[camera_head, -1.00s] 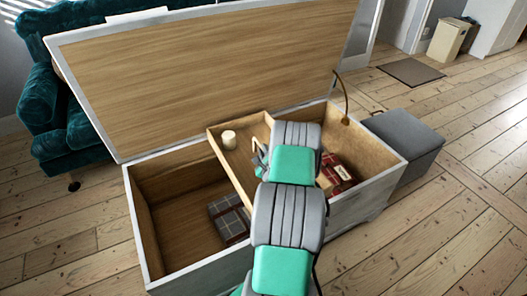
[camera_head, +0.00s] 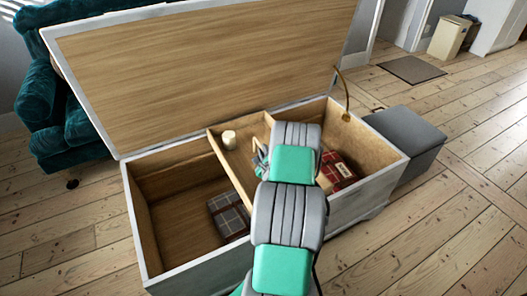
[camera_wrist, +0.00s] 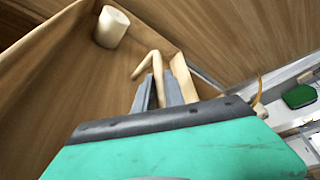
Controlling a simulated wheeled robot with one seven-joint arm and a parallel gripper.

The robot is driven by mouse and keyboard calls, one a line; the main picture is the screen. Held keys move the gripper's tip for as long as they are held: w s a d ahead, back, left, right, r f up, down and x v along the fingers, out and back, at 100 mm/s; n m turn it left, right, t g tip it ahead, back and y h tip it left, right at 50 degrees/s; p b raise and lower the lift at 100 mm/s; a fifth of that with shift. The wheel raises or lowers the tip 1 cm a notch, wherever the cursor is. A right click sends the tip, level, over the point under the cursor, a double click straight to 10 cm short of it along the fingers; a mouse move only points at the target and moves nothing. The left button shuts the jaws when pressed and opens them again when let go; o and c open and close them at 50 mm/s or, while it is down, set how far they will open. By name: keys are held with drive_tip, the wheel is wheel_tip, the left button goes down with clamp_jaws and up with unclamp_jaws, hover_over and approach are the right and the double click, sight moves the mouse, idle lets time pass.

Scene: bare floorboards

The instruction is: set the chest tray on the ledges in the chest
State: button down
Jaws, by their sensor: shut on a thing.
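The wooden chest tray (camera_head: 213,140) sits across the middle of the open chest (camera_head: 143,228), its back edge near the chest's back rim. I cannot tell whether it rests on the ledges, which my arm and the tray hide. A white cylinder like a candle (camera_head: 229,139) stands in the tray and shows in the wrist view (camera_wrist: 112,27). My gripper (camera_wrist: 157,88) is shut on the tray's pale bent handle (camera_wrist: 149,64). In the head view my arm covers most of the gripper and the tray's right part.
A dark plaid folded cloth (camera_head: 229,214) lies on the chest floor at left, and a red plaid item (camera_head: 338,170) at right. The lid (camera_head: 200,70) stands open behind. A grey ottoman (camera_head: 405,135) is beside the chest's right end; a teal sofa (camera_head: 60,110) is behind left.

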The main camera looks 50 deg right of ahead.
drive_tip(key=shift+w+d+f+b, duration=0.1)
drive_tip(key=shift+f+b, duration=3.75)
drive_tip(key=shift+f, duration=0.45)
drive_tip(key=c, duration=1.3)
unclamp_jaws()
drive_tip(key=shift+f, duration=0.1)
drive_tip(key=shift+s+a+f, duration=0.2)
drive_tip(key=shift+a+f, duration=0.05)
drive_tip(key=shift+f, duration=0.1)
drive_tip(key=v, duration=0.2)
drive_tip(key=p+v, duration=0.1)
drive_tip(key=v, duration=0.4)
drive_tip(key=shift+s+a+r, duration=0.1)
drive_tip(key=shift+s+r, duration=0.15)
drive_tip(key=shift+r, duration=0.15)
